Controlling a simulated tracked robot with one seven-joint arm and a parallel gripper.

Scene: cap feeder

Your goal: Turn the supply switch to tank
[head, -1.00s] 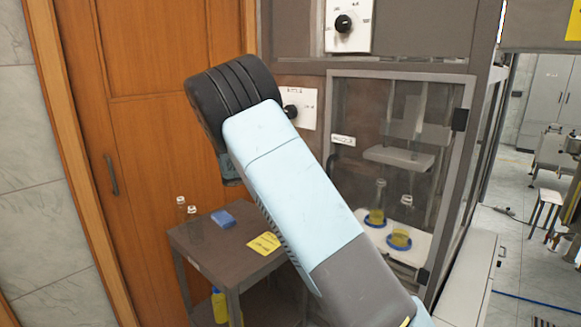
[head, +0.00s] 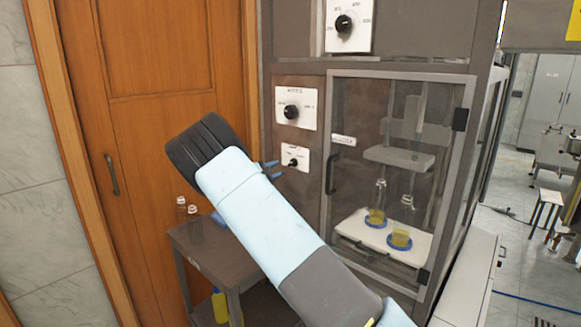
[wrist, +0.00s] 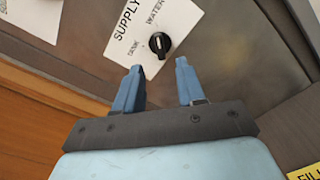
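The supply switch is a black knob (wrist: 160,44) on a white plate (wrist: 135,30) marked SUPPLY, TANK and WATER in the wrist view. A light mark shows on the knob's face; I cannot tell which label it points to. In the head view the same small knob (head: 292,162) sits on the lower white plate of the cabinet front. My gripper (wrist: 158,65) is open and empty, its two blue fingers apart and aimed at the knob, which lies just beyond the fingertips. In the head view the gripper (head: 272,170) is just left of the plate.
A bigger dial plate (head: 308,98) sits above the switch, and another dial (head: 343,24) is higher up. A small table (head: 215,258) with bottles stands below, before a wooden door (head: 160,90).

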